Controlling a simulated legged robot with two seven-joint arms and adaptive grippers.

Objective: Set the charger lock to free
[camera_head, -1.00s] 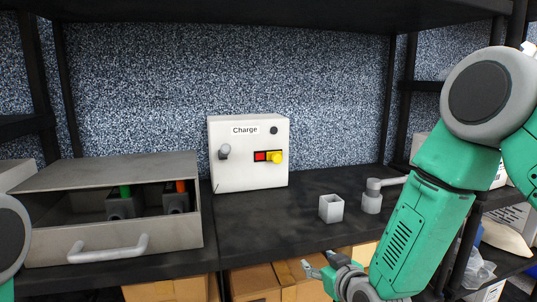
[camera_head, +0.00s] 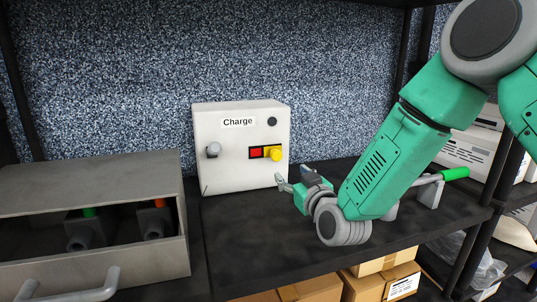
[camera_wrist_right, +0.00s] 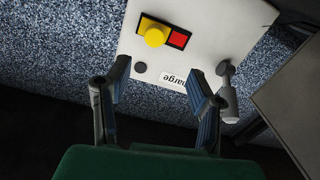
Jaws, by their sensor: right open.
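The white charger box (camera_head: 240,165), labelled "Charge", stands on the dark shelf against the speckled wall. Its front has a grey knob or lever (camera_head: 213,150) on the left, a red patch (camera_head: 255,152), a yellow round knob (camera_head: 274,153) and a dark round spot (camera_head: 272,121). My right gripper (camera_head: 296,178) is open and empty, low in front of the box's right side. In the right wrist view the box is turned over, with the yellow knob (camera_wrist_right: 155,37) and the grey lever (camera_wrist_right: 227,90) beyond the open fingers (camera_wrist_right: 156,75). My left gripper is out of view.
A grey metal case (camera_head: 90,182) with an open front and a handle (camera_head: 70,289) stands at the left, holding dark fittings with green and orange parts. A green-handled piece (camera_head: 454,174) sits at the right, partly behind my arm. Cardboard boxes (camera_head: 388,283) lie below the shelf.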

